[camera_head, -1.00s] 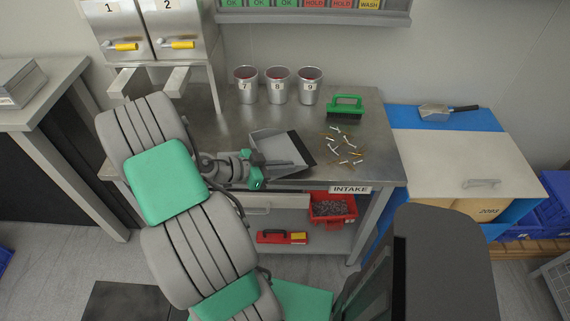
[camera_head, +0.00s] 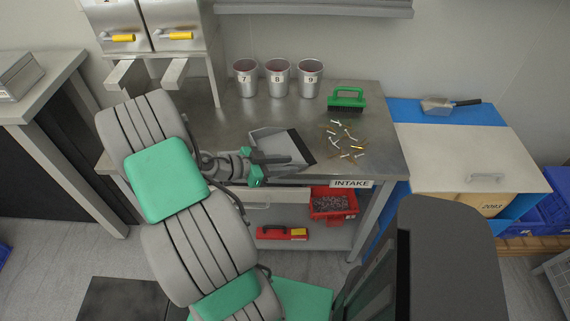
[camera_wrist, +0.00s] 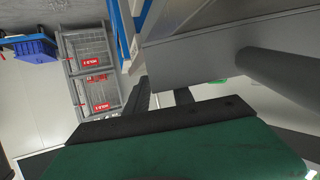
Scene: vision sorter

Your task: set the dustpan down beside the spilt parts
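The grey dustpan (camera_head: 273,142) with a black lip is over the front middle of the steel table, its lip to the right, facing the spilt parts (camera_head: 356,147). These small pale and brown pieces lie scattered on the right of the tabletop. My gripper (camera_head: 272,163) is at the dustpan's near left side and seems closed on it; the handle is hidden. In the wrist view my two dark fingers (camera_wrist: 162,95) stand a little apart, their tips hidden by a grey panel that seems to be the dustpan. Whether the dustpan touches the table cannot be told.
A green brush (camera_head: 347,97) stands behind the parts. Cups 7 (camera_head: 245,78), 8 (camera_head: 278,78) and 9 (camera_head: 310,78) stand at the back. A red bin (camera_head: 333,203) is below the INTAKE label. Bare tabletop lies between the cups and the dustpan.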

